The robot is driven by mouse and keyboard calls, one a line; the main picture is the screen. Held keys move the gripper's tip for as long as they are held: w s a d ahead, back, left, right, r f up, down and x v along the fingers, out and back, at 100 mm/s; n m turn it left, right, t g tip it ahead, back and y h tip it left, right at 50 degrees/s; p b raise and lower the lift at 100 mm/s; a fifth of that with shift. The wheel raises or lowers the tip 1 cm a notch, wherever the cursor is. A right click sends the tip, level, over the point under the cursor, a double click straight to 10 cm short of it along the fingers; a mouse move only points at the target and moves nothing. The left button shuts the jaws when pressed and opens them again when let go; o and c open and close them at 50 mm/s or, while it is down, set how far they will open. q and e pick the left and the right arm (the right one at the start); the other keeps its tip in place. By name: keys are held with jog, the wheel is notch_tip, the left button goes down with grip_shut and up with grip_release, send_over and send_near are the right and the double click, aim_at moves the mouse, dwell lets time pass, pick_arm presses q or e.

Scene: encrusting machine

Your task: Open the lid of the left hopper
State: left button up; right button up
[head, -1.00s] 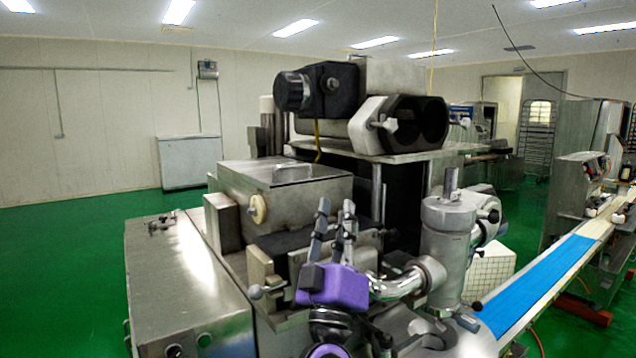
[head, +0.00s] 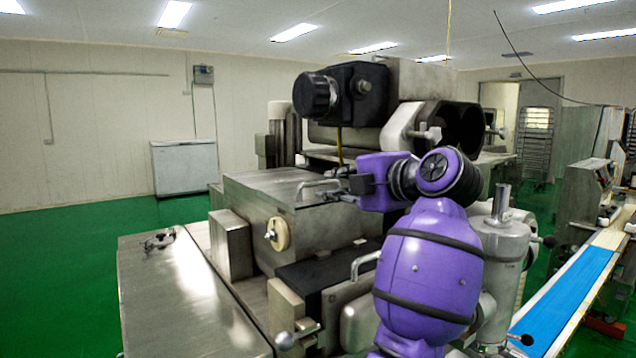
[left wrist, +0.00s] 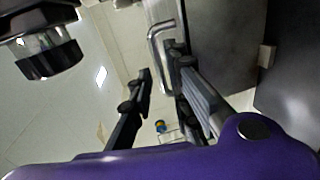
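The left hopper is a metal box (head: 310,235) with a flat metal lid (head: 262,183) lying closed on top. The lid's bar handle (head: 312,183) sticks up near the right side of the lid; the handle also shows in the left wrist view (left wrist: 158,62). My left gripper (head: 343,187) is at the right end of this handle. In the left wrist view its two dark fingers (left wrist: 162,68) are spread apart, with the handle close to their tips. I cannot tell whether they touch it. My right gripper is not in view.
A black motor housing (head: 345,93) and a metal block with dark round openings (head: 440,128) stand above and behind the lid. A second handle (head: 365,264) is on a front part. A metal cylinder (head: 498,240) and a blue conveyor (head: 568,300) are at right.

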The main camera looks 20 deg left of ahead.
aim_at(322, 183)
pick_arm(q)
jog(key=x, duration=0.5)
jog(key=shift+w+a, duration=0.2)
jog(key=shift+a, duration=0.15)
grip_shut()
